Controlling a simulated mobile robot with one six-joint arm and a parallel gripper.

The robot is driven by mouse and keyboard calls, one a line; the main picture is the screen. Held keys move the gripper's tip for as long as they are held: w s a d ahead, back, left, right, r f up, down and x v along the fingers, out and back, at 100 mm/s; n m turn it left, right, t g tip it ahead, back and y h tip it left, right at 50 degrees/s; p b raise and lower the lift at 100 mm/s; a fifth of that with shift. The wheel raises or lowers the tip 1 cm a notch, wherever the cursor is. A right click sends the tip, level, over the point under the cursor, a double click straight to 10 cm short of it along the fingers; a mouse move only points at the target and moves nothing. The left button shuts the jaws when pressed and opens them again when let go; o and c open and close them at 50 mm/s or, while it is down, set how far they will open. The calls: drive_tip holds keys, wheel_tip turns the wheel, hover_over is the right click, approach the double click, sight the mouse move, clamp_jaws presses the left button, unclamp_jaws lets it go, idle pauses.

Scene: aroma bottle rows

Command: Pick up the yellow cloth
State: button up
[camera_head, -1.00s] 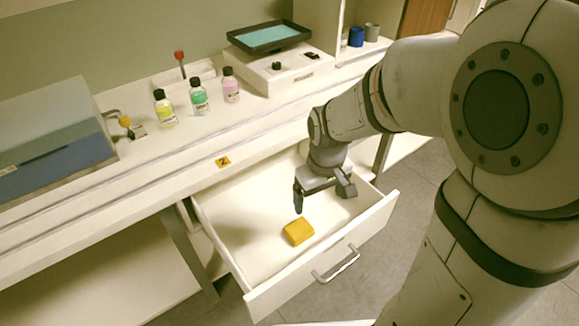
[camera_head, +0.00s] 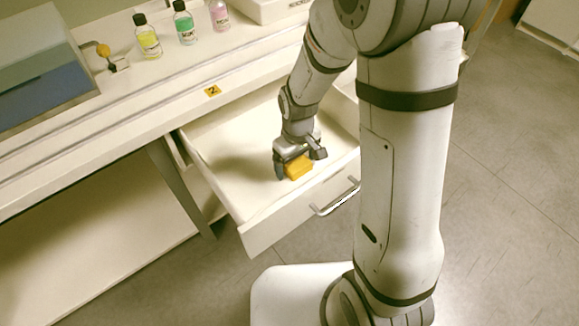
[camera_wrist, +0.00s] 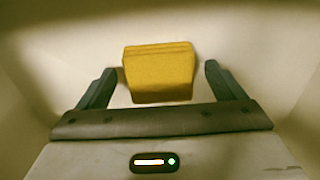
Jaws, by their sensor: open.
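The yellow cloth (camera_head: 298,167) is a small folded block on the floor of the open white drawer (camera_head: 232,166). In the wrist view the cloth (camera_wrist: 160,72) sits between and slightly beyond my two dark fingertips, with a gap on each side. My gripper (camera_head: 299,166) is open and low in the drawer, right at the cloth. In the wrist view my gripper (camera_wrist: 158,78) holds nothing. Part of the cloth is hidden behind my gripper in the head view.
The drawer's front panel with its handle (camera_head: 335,197) and its side walls enclose my gripper. On the counter above stand yellow (camera_head: 147,37), green (camera_head: 184,22) and pink (camera_head: 219,14) bottles. A grey-blue box (camera_head: 40,75) is at the left.

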sight(296, 162)
drive_tip(key=shift+c, duration=0.6)
drive_tip(key=c, duration=0.9)
drive_tip(key=shift+c, duration=0.2)
wheel_tip(296, 162, up, 10)
drive_tip(key=p, duration=0.2)
drive_tip(key=shift+p, duration=0.35)
